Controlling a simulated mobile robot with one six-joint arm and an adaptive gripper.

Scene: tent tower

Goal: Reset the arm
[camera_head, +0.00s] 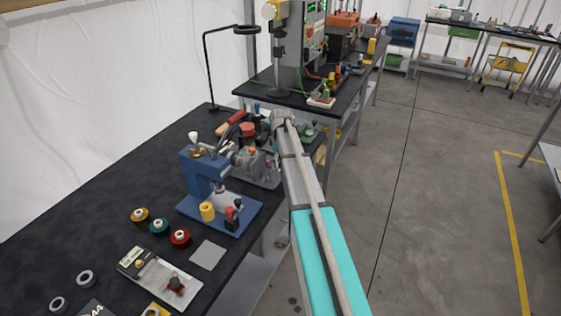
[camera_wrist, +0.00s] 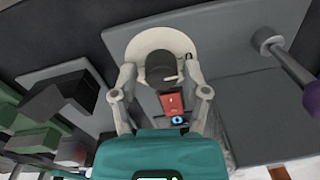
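My arm (camera_head: 300,175) reaches from the bottom right of the head view toward a grey machine (camera_head: 262,165) on the black table. The gripper itself cannot be made out clearly in the head view. In the wrist view my gripper (camera_wrist: 160,72) has its two fingers wide apart. A round pale disc with a dark centre (camera_wrist: 160,62) lies beyond and between the fingertips. I see no object clamped between the fingers. Whether the fingertips touch the disc cannot be told. A small red block (camera_wrist: 172,103) also shows between the fingers.
A blue press (camera_head: 205,180) stands left of the arm on the black table (camera_head: 75,225). Spools, tape rolls and a grey square plate (camera_head: 208,254) lie toward the front. A thin black stand (camera_head: 207,70) rises behind. Open floor (camera_head: 430,210) lies to the right.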

